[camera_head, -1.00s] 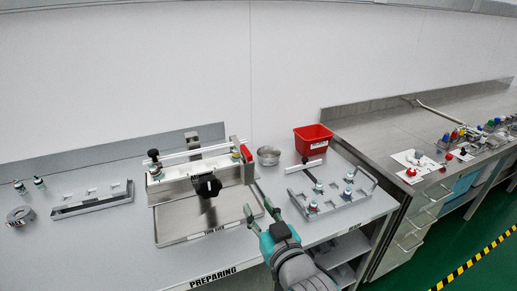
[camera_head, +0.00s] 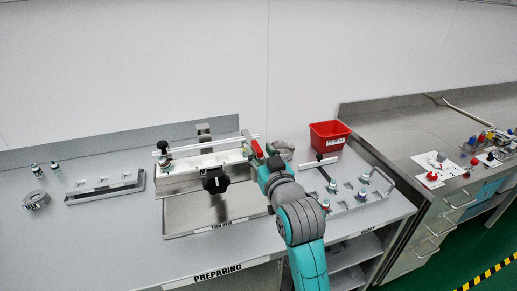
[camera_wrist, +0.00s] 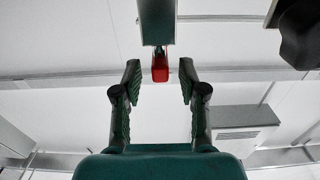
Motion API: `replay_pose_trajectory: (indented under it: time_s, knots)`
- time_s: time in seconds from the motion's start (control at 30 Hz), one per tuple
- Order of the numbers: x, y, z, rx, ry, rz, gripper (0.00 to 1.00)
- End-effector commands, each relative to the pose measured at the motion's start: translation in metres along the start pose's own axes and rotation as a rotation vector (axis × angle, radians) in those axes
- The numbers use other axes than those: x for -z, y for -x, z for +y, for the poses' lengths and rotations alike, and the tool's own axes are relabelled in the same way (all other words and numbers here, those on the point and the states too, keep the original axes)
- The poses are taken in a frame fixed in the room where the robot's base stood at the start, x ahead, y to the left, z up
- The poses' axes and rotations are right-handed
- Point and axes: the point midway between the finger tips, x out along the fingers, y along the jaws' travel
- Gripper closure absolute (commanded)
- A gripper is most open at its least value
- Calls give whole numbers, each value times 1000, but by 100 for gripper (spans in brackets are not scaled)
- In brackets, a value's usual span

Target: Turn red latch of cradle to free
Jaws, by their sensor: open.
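The red latch (camera_head: 257,149) stands at the right end of the metal cradle (camera_head: 183,185) on the bench. In the wrist view the red latch (camera_wrist: 160,72) hangs below a grey metal part, centred in the gap between my fingers. My gripper (camera_wrist: 158,84) is open, with a finger on either side of the latch and visible space on both sides. In the head view my gripper (camera_head: 266,164) is at the cradle's right end, and my arm partly hides the latch and the fingertips.
A black knob (camera_head: 215,180) sits at the cradle's front, above a steel tray (camera_head: 190,222). A metal bowl (camera_head: 284,149) and a red bin (camera_head: 329,135) stand behind my arm. A rack (camera_head: 350,204) with small vials is to the right.

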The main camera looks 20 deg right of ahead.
Motion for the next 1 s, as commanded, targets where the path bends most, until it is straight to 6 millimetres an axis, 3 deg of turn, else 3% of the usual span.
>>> replay_pose_trajectory:
  time_s: [0.2, 0.53, 0.7, 1.0]
  knots:
    - [0, -18, 0, 0, 0, 0, 58]
    - [0, -21, 0, 0, 0, 0, 58]
    - [0, -21, 0, 0, 0, 0, 100]
    - [0, -21, 0, 7, 0, 0, 100]
